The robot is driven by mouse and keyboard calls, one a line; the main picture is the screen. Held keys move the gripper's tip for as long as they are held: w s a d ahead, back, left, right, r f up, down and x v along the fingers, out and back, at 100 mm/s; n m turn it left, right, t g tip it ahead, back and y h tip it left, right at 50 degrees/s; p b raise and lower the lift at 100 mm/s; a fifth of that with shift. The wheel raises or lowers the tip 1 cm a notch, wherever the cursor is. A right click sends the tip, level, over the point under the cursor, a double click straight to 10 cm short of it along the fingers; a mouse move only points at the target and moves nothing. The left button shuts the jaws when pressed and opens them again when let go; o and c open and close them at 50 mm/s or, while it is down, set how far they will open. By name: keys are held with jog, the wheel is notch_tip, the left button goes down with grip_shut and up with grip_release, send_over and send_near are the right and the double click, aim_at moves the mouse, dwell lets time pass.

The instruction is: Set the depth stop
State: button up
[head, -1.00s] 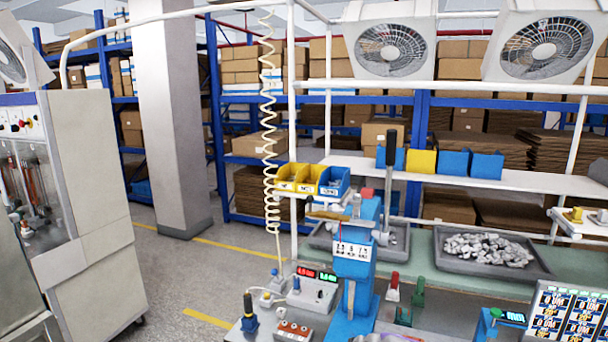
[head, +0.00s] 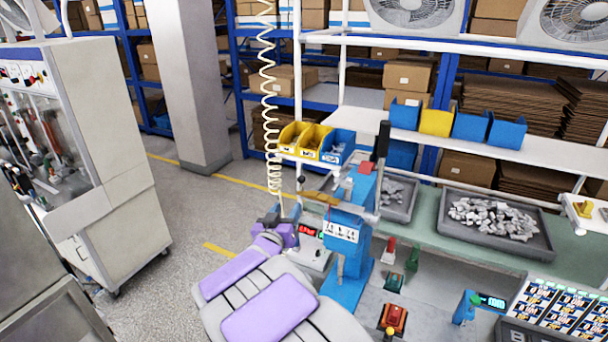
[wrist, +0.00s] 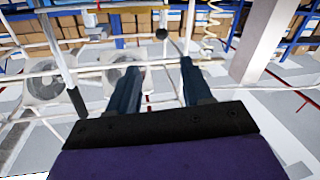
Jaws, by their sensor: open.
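A blue bench press (head: 348,268) stands upright on the workbench, with a white label plate (head: 342,232) on its head and a dark lever handle (head: 382,142) rising behind. I cannot make out its depth stop as a separate part. My purple and grey arm reaches up from the bottom of the head view to the left of the press; its end overlaps the area of the small meters. In the wrist view my gripper (wrist: 158,68) shows two blue-grey fingers wide apart with nothing between them. A dark round knob (wrist: 162,34) appears beyond the fingertips.
Red and green clamps (head: 412,259) stand right. A grey tray of metal parts (head: 497,222), bins on a shelf and a coiled cord (head: 268,110) are around. A white cabinet (head: 100,150) stands left.

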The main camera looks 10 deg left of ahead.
send_near(300, 182)
jog(key=a, duration=0.2)
jog(key=w+d+p, duration=0.1)
jog(key=w, duration=0.3)
jog(key=w+d, duration=0.1)
jog(key=w, duration=0.2)
jog(key=w+d+p, duration=0.1)
jog(key=w, duration=0.3)
jog(key=shift+w+f+p, duration=0.25)
jog(key=shift+w+p, duration=0.05)
jog(key=shift+p, duration=0.05)
jog(key=shift+s+d+r, duration=0.2)
jog(key=shift+d+r, duration=0.05)
jog(key=shift+r, duration=0.05)
jog(key=shift+d, duration=0.55)
jog(key=shift+c, duration=0.4)
jog(key=c, duration=0.3)
jog(key=shift+a+f, duration=0.1)
jog(key=shift+a, duration=0.5)
jog(key=c, duration=0.4)
grip_shut()
jog(key=shift+d, duration=0.25)
